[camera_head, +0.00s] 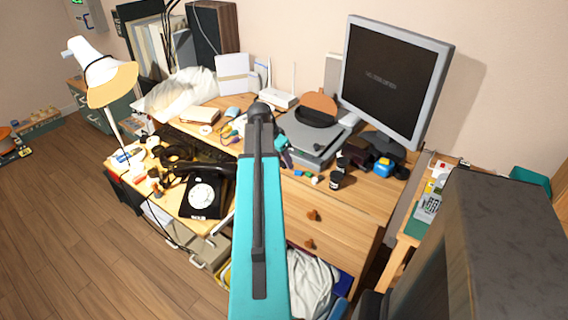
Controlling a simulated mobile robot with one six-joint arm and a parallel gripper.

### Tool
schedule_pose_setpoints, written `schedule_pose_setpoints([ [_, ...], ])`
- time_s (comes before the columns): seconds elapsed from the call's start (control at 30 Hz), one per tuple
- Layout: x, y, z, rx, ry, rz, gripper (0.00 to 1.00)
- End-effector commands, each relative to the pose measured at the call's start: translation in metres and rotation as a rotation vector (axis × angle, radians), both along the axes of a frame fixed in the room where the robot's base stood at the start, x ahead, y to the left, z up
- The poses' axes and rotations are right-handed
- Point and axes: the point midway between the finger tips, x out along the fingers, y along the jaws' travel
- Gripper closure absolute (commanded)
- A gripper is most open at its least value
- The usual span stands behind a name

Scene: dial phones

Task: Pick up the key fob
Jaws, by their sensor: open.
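I cannot pick out the key fob for certain among the small items on the wooden desk (345,202). My teal arm rises from the bottom centre and covers the middle of the desk. A small teal and dark part of my gripper (284,157) shows just right of the arm, over the desk. It is open, and I see nothing held in it. Its fingers are mostly hidden. Small coloured items (305,174) lie right of it, near the desk's front edge. A black dial phone (202,197) stands at the desk's front left.
A monitor (392,75) stands at the back right, beside a grey turntable-like device (312,130). A white lamp (100,75) stands at the left. A black cup (337,180) and a blue item (383,167) sit at the right. Open floor (60,220) lies left.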

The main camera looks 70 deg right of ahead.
Motion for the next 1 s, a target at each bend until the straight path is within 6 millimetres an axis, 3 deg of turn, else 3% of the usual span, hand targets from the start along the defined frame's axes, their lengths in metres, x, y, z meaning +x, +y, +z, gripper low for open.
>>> schedule_pose_setpoints([
  [0.47, -0.0002, 0.0000, 0.0002, 0.000, 0.000, 0.000, 0.56],
  [0.57, -0.0004, -0.0001, 0.0001, 0.000, 0.000, 0.000, 0.73],
  [1.0, -0.0004, -0.0001, 0.0013, 0.000, 0.000, -0.001, 0.73],
])
